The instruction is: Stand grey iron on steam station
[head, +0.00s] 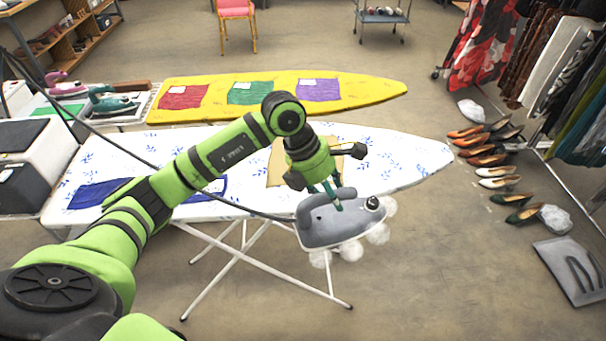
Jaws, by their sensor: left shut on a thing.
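The grey iron (323,228) hangs in the air by the near edge of the white patterned ironing board (408,155), with whitish steam puffs below and beside it. My left gripper (338,203) is shut on the iron's handle from above. A dark cord runs from the iron to the left across the board. At the far left stand several boxy stations; a white one with a dark front (35,140) is nearest. I cannot tell which one is the grey iron's station. My right gripper is not in view.
A yellow ironing board (385,88) with cloths stands behind. A pink iron (66,88) and a teal iron (110,103) rest at the back left. Shoes (500,182) and hanging clothes (552,75) line the right. Floor in front of the board is clear.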

